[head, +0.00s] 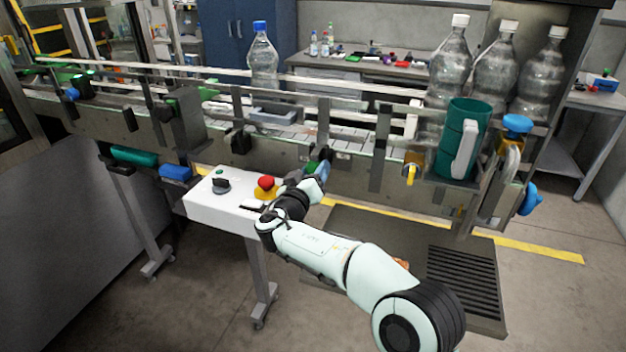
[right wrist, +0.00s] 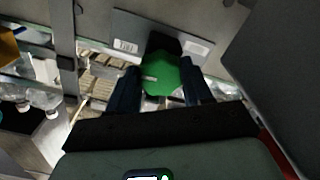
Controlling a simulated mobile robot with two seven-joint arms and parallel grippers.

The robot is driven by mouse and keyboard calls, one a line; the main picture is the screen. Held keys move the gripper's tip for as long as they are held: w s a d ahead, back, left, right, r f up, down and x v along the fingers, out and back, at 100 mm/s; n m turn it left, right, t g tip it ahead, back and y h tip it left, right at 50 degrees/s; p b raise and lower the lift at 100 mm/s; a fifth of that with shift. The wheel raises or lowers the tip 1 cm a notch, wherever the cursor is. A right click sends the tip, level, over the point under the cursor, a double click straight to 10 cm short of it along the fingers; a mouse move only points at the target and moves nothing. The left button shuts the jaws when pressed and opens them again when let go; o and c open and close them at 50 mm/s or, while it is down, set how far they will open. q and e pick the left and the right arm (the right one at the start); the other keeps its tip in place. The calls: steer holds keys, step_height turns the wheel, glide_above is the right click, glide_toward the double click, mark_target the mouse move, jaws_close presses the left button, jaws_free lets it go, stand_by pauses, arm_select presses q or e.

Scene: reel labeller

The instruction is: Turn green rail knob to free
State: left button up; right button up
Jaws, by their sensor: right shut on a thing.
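The green rail knob (right wrist: 163,80) shows in the right wrist view between the two dark fingers of my right gripper (right wrist: 161,74). The gripper is shut on it. A black part and a grey plate with white labels lie behind the knob. In the head view my right gripper (head: 319,166) is at the front side of the conveyor, right of the white control box, and it hides most of the knob. Which way the knob is turned cannot be told. My left gripper is not in view.
The white control box (head: 232,203) with a red emergency button (head: 266,183) stands close to my right wrist. A clear bottle with a blue cap (head: 262,57) stands on the conveyor. A green cylinder (head: 462,140) and several white-capped bottles are at the right.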

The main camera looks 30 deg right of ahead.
steer(key=n+b, duration=0.1)
steer(key=n, duration=0.6)
steer(key=shift+b, duration=0.3)
steer(key=n+p, duration=0.1)
steer(key=n, duration=0.4)
steer(key=shift+r, duration=0.1)
steer(key=n+p, duration=0.2)
steer(key=n, duration=0.3)
steer(key=o, duration=1)
steer(key=shift+o, duration=0.2)
steer(key=b+v, duration=0.1)
steer(key=v, duration=1.2)
steer(key=shift+a, duration=0.25)
